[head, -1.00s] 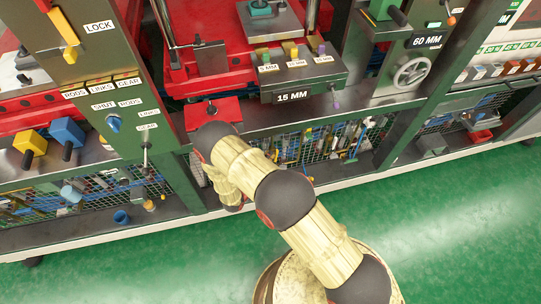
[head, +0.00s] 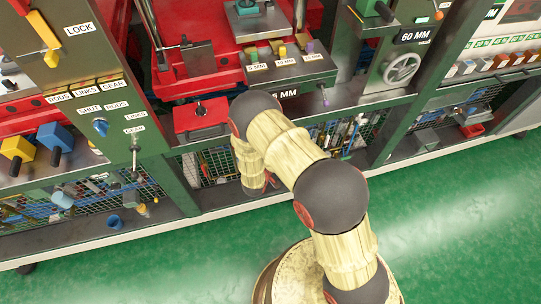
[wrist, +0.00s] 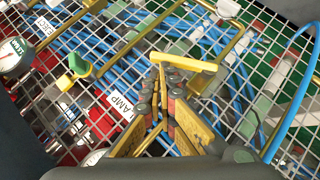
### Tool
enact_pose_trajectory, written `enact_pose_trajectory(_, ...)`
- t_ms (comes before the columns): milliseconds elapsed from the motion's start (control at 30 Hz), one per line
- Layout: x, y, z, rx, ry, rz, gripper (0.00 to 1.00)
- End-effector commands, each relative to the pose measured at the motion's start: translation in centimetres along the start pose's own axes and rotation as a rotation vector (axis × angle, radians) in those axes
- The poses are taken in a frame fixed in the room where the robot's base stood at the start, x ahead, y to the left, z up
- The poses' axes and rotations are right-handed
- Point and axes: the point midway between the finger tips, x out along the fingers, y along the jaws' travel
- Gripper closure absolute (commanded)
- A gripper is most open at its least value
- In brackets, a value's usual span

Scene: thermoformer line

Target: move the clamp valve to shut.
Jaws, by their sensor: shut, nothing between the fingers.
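In the wrist view, a yellow lever handle (wrist: 184,62) lies across in front of a wire mesh, right of a white label (wrist: 122,106) whose visible letters read "AMP". I take it as the clamp valve; its body is largely hidden behind the handle and my fingers. My gripper (wrist: 160,88) is shut and empty, its tips close to the handle's left part; I cannot tell whether they touch it. In the head view my arm reaches down to the lower mesh bay, and the gripper and valve are hidden there.
A second valve with a green and yellow handle (wrist: 76,68) sits to the left, near a gauge (wrist: 14,56). Blue hoses (wrist: 180,30) and brass pipes run around the mesh. The green floor (head: 450,210) is clear.

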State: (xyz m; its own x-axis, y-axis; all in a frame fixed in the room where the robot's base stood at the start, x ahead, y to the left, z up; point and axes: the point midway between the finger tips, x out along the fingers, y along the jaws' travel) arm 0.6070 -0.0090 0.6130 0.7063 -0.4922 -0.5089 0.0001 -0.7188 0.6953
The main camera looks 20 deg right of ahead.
Motion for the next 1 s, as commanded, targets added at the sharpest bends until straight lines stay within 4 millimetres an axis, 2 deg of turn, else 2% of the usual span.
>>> enact_pose_trajectory(400, 1.7, 0.3, 1.6, 0.001, 0.001, 0.001, 1.0)
enact_pose_trajectory(1000, 2.2, 0.5, 2.2, -0.001, 0.001, 0.001, 1.0)
